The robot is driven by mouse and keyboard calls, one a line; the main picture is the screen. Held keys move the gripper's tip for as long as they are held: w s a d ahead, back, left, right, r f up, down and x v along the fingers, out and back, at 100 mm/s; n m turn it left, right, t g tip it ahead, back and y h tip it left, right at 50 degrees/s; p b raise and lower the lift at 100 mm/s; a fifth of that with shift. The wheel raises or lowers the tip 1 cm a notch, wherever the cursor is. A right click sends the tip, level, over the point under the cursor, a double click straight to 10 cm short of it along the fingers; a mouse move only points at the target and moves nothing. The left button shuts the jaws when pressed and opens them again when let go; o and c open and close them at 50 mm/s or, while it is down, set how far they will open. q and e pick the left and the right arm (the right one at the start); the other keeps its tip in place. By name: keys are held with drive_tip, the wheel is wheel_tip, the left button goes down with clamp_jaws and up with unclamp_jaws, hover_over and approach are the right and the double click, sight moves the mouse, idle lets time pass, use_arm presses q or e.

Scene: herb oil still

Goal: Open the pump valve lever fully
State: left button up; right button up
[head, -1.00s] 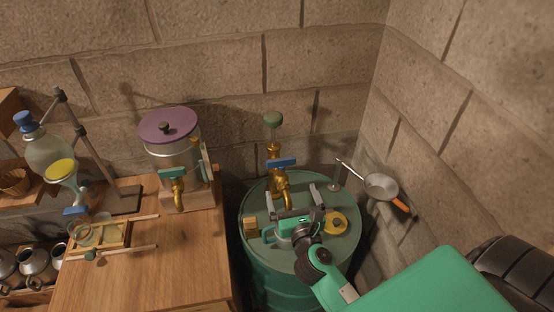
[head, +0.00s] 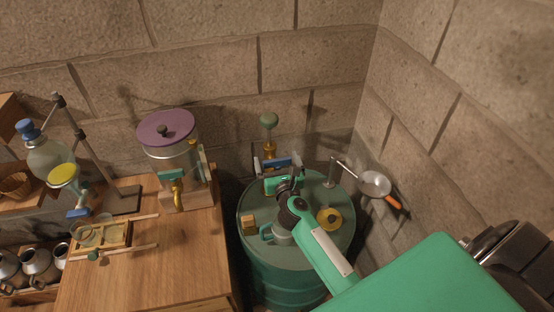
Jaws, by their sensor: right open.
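The pump is a brass fitting (head: 270,149) with a green knob (head: 269,120) on top, at the back of the teal drum. Its blue valve lever (head: 279,162) lies crosswise, and its lower part and the spout are mostly hidden behind my gripper. My right gripper (head: 278,164) is open. Its two grey fingers stand wide apart, one near each end of the blue lever. I cannot tell whether they touch it. My left gripper is not in view.
The drum top (head: 330,240) also holds a yellow ring-shaped item (head: 329,219), a small brass block (head: 248,224) and a mug. A strainer (head: 374,184) hangs at the right wall. A metal pot with a purple lid (head: 166,127) stands on the wooden table (head: 150,260) left.

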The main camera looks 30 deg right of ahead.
drive_tip(key=shift+w, duration=0.1)
drive_tip(key=c, duration=0.9)
